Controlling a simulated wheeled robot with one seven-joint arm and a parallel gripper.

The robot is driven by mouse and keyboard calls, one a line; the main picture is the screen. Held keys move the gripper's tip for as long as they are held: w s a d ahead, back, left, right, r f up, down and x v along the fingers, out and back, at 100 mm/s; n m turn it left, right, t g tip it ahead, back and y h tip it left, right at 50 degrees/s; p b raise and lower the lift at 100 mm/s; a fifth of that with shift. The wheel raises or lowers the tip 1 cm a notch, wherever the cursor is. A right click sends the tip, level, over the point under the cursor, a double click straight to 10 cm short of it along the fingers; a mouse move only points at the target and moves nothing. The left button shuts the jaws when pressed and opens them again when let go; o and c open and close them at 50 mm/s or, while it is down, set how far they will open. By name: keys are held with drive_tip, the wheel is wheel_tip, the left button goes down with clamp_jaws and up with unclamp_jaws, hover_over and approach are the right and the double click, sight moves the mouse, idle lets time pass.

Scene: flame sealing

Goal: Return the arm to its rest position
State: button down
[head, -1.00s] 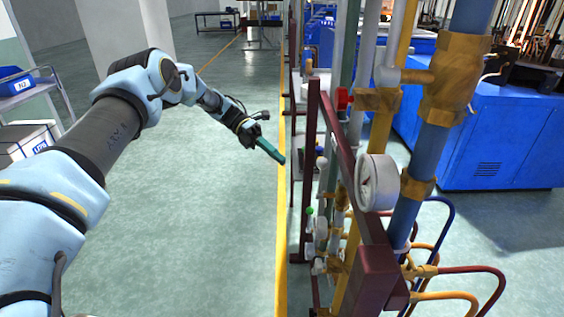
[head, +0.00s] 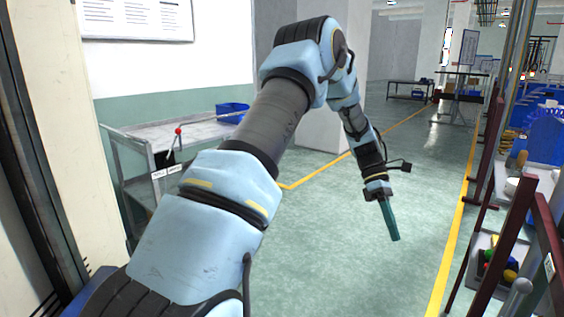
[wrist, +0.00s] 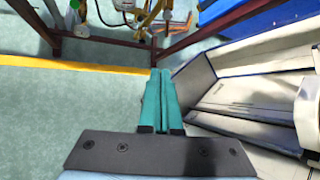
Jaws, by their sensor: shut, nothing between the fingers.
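My gripper (head: 389,216) shows in the head view at the end of my pale blue arm, with teal fingers pointing down above the green floor. The fingers are together with nothing between them. In the wrist view my gripper (wrist: 160,85) shows its two teal fingers side by side and shut. My arm is bent, rising from the lower left and folding down at the elbow. The gripper touches nothing that I can see in the head view.
A grey bench (head: 180,130) with a blue bin (head: 232,113) stands at the left wall. A dark red pipe frame (head: 512,235) stands at the right. The floor (head: 345,265) around the gripper is clear. In the wrist view an open grey-white container (wrist: 255,95) lies at right.

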drive_tip(key=a+r+m+t+y, duration=0.1)
drive_tip(key=a+r+m+t, duration=0.15)
drive_tip(key=a, duration=0.75)
drive_tip(key=a+r+m+t, duration=0.1)
drive_tip(key=a+m+t, duration=0.2)
drive_tip(key=a, duration=0.7)
drive_tip(key=s+a+r+m+t+y, duration=0.1)
drive_tip(key=s+a+m+t, duration=0.3)
drive_tip(key=a, duration=1)
drive_tip(key=s+m, duration=0.2)
drive_tip(key=shift+s+a+r, duration=0.15)
drive_tip(key=shift+s, duration=0.2)
drive_tip(key=shift+m, duration=0.25)
